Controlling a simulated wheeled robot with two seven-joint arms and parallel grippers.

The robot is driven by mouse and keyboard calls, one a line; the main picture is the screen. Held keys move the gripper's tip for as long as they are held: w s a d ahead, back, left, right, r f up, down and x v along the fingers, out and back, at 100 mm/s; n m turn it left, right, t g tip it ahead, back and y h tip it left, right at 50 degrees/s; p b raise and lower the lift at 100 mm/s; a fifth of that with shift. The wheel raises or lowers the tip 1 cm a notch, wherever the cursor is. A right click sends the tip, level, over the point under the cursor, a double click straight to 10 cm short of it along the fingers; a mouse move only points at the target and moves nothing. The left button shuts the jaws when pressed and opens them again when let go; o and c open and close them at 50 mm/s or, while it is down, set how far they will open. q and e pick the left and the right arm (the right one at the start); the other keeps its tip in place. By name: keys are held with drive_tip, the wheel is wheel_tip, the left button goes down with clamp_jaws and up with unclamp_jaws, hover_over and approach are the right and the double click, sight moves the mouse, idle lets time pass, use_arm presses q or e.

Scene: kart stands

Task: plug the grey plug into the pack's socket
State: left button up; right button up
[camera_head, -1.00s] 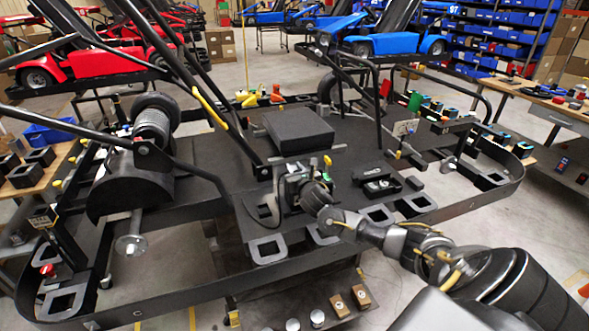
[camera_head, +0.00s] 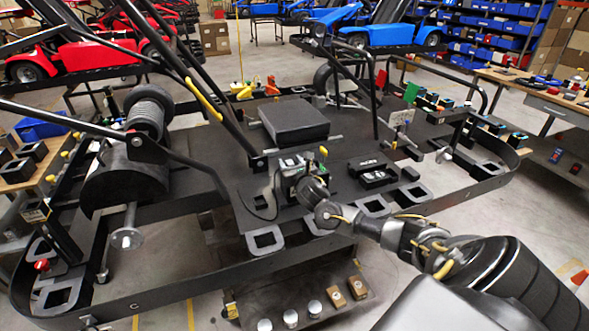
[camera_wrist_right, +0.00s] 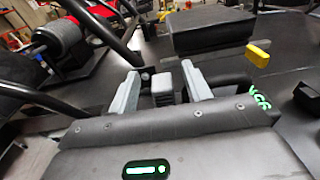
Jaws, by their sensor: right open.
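My right gripper (camera_wrist_right: 160,90) is open in the right wrist view, with one pale grey finger on each side of a small grey block, which looks like the grey plug (camera_wrist_right: 163,88). Gaps show between the block and the fingers. In the head view the right gripper (camera_head: 290,180) is low over the kart deck, and the plug cannot be made out there. A black box (camera_head: 294,121), possibly the pack, lies on the deck just beyond the gripper; it also shows in the wrist view (camera_wrist_right: 210,30). I cannot make out a socket. My left gripper is not in view.
A black loop of cable (camera_head: 258,206) lies left of the gripper. A dark case (camera_head: 373,176) sits to its right. Black frame tubes (camera_head: 205,100) rise at the left. A yellow block (camera_wrist_right: 258,54) is close by in the wrist view. A rail (camera_head: 440,212) edges the deck.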

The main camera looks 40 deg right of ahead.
drive_tip(key=b+v, duration=0.2)
drive_tip(key=v, duration=0.8)
drive_tip(key=shift+s, duration=0.2)
idle(0.3)
